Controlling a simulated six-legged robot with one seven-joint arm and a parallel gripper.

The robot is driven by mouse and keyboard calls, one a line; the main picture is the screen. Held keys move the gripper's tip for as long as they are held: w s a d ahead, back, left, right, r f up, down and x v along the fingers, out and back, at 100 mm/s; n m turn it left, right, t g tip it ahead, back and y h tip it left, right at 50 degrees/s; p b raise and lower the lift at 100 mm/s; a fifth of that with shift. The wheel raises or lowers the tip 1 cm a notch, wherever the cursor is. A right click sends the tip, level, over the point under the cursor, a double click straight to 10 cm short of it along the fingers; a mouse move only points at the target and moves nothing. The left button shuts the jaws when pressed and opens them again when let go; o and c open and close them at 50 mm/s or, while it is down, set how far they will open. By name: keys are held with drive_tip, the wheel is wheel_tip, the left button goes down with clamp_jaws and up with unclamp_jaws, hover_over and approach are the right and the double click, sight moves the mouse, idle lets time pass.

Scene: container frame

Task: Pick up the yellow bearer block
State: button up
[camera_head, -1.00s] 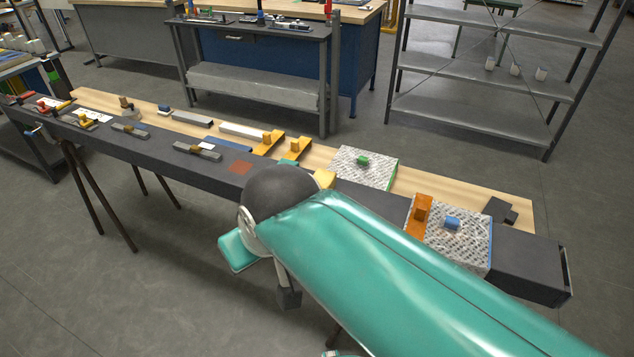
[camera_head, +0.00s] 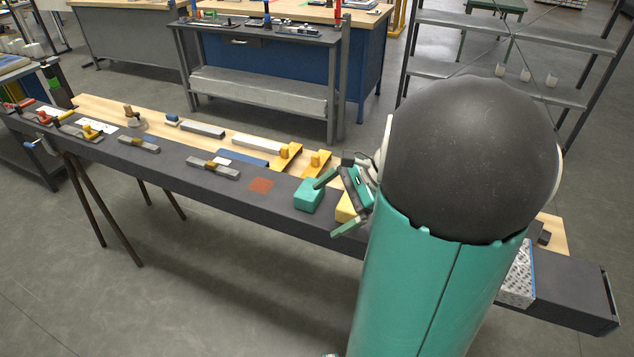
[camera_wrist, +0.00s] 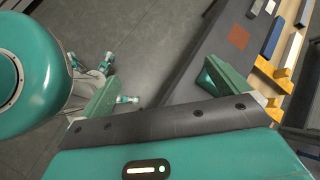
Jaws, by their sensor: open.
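The yellow block (camera_head: 345,207) sits on the dark beam's front part, partly hidden by my gripper and arm in the head view. My gripper (camera_head: 328,208) is open beside it, with one finger over the beam and the other in front of the beam's near edge. In the wrist view, my gripper (camera_wrist: 158,72) has its fingers wide apart with floor and the beam's edge showing between them. I cannot make out the yellow block there. A teal block (camera_head: 308,196) stands on the beam just left of the yellow block, close to the upper finger.
The long dark beam (camera_head: 205,182) carries a rust-coloured square (camera_head: 261,185) and several tools. Two yellow-orange brackets (camera_head: 288,157) (camera_head: 316,163) stand behind on the wooden strip. A patterned plate (camera_head: 518,280) shows right of my arm. Open floor lies in front.

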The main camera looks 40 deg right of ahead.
sight(350, 204)
drive_tip(key=s+d+f+m+t, duration=0.1)
drive_tip(key=s+d+m+t, duration=0.1)
drive_tip(key=d, duration=0.3)
drive_tip(key=s+d+f+m+t, duration=0.2)
drive_tip(key=d+m, duration=0.2)
drive_tip(key=d, duration=0.2)
drive_tip(key=s+d+f+m+t, duration=0.2)
drive_tip(key=d+m, duration=0.1)
drive_tip(key=d, duration=0.2)
drive_tip(key=shift+s+d+f+m+h, duration=0.1)
drive_tip(key=shift+s+d+m+h, duration=0.1)
drive_tip(key=shift+m+h, duration=0.2)
drive_tip(key=shift+w+f+t, duration=0.2)
drive_tip(key=shift+w+t, duration=0.1)
drive_tip(key=x, duration=0.7)
drive_tip(key=shift+w+a+f, duration=0.2)
drive_tip(key=shift+w+a, duration=0.05)
drive_tip(key=shift+w, duration=0.05)
drive_tip(key=shift+f+x, duration=0.2)
drive_tip(key=shift+x, duration=2.5)
drive_tip(key=c, duration=0.9)
